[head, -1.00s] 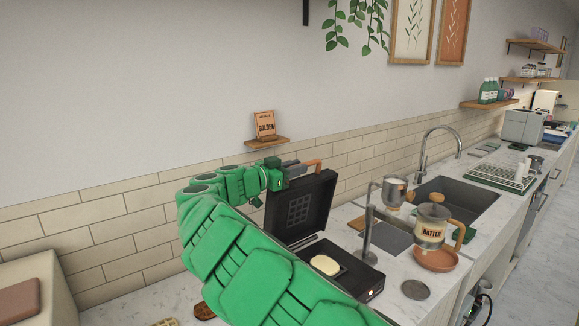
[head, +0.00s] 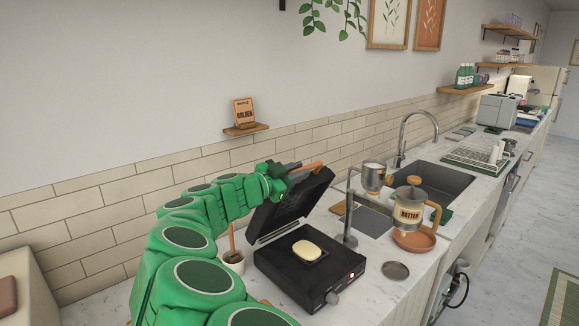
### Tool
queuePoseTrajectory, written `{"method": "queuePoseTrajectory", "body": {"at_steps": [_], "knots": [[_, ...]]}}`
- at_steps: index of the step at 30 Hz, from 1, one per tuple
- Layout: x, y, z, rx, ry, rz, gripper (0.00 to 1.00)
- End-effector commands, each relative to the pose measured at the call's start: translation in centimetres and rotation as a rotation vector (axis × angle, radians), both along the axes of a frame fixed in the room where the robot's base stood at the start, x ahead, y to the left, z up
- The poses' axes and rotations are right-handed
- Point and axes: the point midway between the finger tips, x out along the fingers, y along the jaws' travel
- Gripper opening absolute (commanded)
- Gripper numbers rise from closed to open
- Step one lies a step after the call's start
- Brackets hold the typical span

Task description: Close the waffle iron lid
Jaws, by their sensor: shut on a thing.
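The waffle iron (head: 297,270) is a black square appliance on the counter. Its lid (head: 288,207) stands partly open, hinged at the left and tilted up over the base. A pale yellow oval piece of batter (head: 307,250) lies on the lower plate. My gripper (head: 297,172) is at the lid's upper edge, shut on the lid's orange-brown wooden handle (head: 308,167). My green arm reaches in from the lower left and hides part of the counter.
A metal post stands just behind the base's right corner. A white pot (head: 233,261) with a wooden utensil stands left of the iron. A grey disc (head: 395,270) lies at right.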

Motion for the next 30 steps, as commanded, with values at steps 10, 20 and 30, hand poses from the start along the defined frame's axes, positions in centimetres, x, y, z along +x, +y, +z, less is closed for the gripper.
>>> {"method": "queuePoseTrajectory", "body": {"at_steps": [10, 20, 30], "knots": [[-2.9, -2.7, -2.1, 0.017, -0.018, -0.001, 0.00], [-5.4, -5.2, -4.8, 0.017, -0.016, -0.001, 0.00], [-7.4, -7.4, -7.8, 0.033, -0.033, 0.000, 0.00]]}}
